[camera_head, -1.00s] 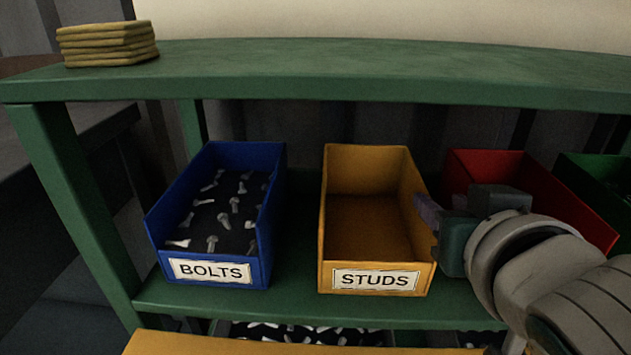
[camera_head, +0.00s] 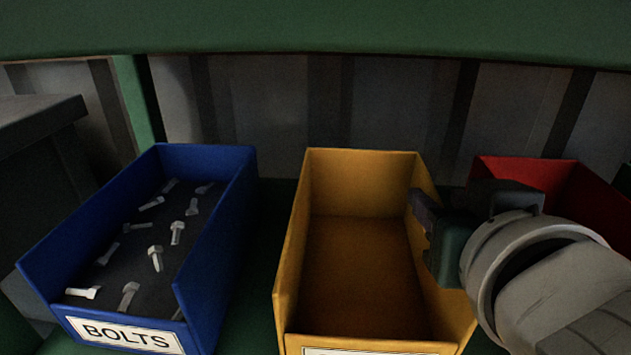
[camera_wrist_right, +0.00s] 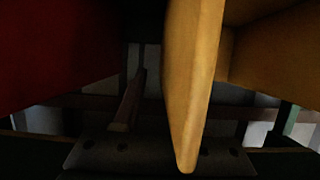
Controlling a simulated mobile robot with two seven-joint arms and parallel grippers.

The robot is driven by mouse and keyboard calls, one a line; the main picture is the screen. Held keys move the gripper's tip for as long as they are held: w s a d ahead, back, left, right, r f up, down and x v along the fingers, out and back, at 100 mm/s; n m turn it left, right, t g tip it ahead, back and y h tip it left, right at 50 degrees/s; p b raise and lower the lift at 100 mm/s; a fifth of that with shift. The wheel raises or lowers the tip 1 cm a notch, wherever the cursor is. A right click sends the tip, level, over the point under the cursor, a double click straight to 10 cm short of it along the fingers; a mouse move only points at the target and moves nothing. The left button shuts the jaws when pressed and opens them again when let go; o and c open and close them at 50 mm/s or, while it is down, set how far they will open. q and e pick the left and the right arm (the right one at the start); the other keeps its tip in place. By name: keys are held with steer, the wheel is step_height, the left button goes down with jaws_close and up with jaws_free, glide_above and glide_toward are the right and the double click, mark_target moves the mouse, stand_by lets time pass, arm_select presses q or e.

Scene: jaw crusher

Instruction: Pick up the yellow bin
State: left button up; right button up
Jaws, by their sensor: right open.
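The yellow bin (camera_head: 362,270) stands on the green shelf and looks empty inside. Its front label is mostly cut off at the bottom edge. My right gripper (camera_head: 455,208) is open at the bin's right wall, coming in from the right. One finger shows over the inner side of that wall, and a dark part lies on the outer side. In the right wrist view the yellow wall (camera_wrist_right: 192,85) runs down the middle, with a finger (camera_wrist_right: 128,105) to its left; the other finger is not clear. I cannot tell whether the wall is touched. My left gripper is not in view.
A blue bin (camera_head: 215,240) of bolts stands to the left, with a gap between. A red bin (camera_head: 590,200) stands close on the right, partly behind my right arm. The green upper shelf (camera_head: 310,28) hangs above the bins.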

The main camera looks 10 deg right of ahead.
steer(key=shift+w, duration=0.25)
steer(key=shift+s+a+f, duration=0.15)
steer(key=shift+s+a, duration=0.15)
steer(key=shift+s, duration=0.1)
steer(key=shift+c, duration=0.3)
steer(key=shift+s, duration=0.1)
steer(key=shift+c, duration=0.7)
jaws_close()
